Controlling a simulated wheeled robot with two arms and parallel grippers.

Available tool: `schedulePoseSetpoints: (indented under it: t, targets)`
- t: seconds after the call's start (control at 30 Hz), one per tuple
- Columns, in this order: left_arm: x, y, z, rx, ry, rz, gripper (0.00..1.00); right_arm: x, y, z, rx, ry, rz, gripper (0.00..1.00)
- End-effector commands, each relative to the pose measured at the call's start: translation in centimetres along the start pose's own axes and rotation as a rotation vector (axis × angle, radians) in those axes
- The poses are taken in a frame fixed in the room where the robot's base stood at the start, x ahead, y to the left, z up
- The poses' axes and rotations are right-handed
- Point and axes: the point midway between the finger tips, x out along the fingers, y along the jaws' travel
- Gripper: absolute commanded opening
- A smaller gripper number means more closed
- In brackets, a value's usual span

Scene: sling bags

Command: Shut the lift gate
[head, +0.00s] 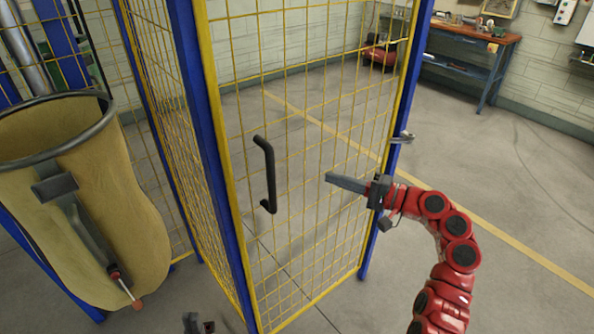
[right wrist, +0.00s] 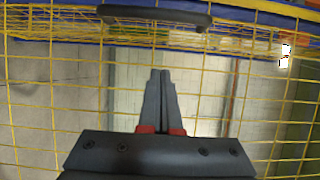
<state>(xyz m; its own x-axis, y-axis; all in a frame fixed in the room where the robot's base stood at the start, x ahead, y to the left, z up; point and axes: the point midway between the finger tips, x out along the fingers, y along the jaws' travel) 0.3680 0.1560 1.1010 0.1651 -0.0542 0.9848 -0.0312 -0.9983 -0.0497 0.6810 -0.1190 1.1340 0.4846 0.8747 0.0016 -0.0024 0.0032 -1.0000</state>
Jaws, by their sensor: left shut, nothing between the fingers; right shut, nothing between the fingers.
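The lift gate (head: 312,292) is a yellow mesh panel with a yellow frame, standing between blue posts in the head view. Its black handle (head: 268,178) is on the left part of the mesh; it also shows at the top of the right wrist view (right wrist: 155,14). My right gripper (head: 329,179) is shut and empty, at the mesh to the right of the handle; I cannot tell if it touches. Its shut fingers point at the mesh in the right wrist view (right wrist: 160,73). My left gripper (head: 198,322) shows only partly at the bottom edge, shut and empty, below the handle.
A silver latch-like fitting (head: 403,137) sits at the right blue post (head: 400,100). A large tan sling bag (head: 130,215) with a grey rim stands at the left. A workbench (head: 470,38) is at the back right. The floor to the right is clear.

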Motion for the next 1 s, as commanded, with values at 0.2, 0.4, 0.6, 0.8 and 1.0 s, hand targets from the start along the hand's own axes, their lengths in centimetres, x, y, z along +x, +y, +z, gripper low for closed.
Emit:
schedulePoseSetpoints:
  t: [0.2,0.4,0.6,0.8,1.0]
  targets:
    - [1.2,-0.1,-0.2,0.0,0.0,0.0,0.0,2.7,-0.4,0.4,0.0,-0.014,0.001,0.0]
    - [2.6,-0.1,-0.5,0.0,0.0,0.0,0.0,6.8,-0.5,0.3,0.001,-0.011,0.001,0.0]
    - [3.9,-0.2,-0.7,0.0,0.0,0.0,0.0,10.2,-0.5,0.4,-0.003,-0.007,0.001,0.0]
    - [5.4,-0.3,-0.9,0.0,0.0,0.0,0.0,10.6,-0.5,2.8,-0.002,-0.006,-0.001,0.0]
    - [5.9,-0.3,-1.0,0.0,0.0,0.0,0.0,10.8,-0.1,4.0,-0.001,-0.005,0.001,0.0]
